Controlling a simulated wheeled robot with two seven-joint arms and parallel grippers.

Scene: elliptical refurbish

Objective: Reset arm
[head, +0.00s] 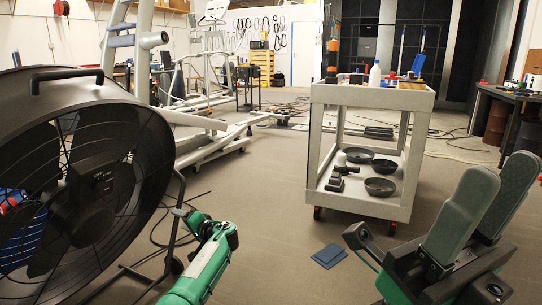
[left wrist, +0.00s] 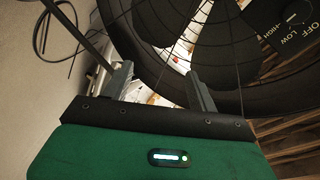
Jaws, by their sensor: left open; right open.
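My left arm reaches in at the lower middle of the head view, beside the big fan, with its green hand end (head: 205,230) small and its fingers hard to make out. In the left wrist view my left gripper (left wrist: 160,75) has its two grey fingers apart, with nothing held between them. The black fan (left wrist: 225,50) is close beyond them. My right gripper (head: 480,205) is at the lower right of the head view, pointing up, its two broad grey-green fingers apart and empty.
The large drum fan (head: 85,175) fills the left of the head view. A grey cart (head: 325,96) with bottles on top and black pans below stands ahead. A white elliptical frame (head: 205,140) is behind. A blue pad (head: 329,255) lies on open floor.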

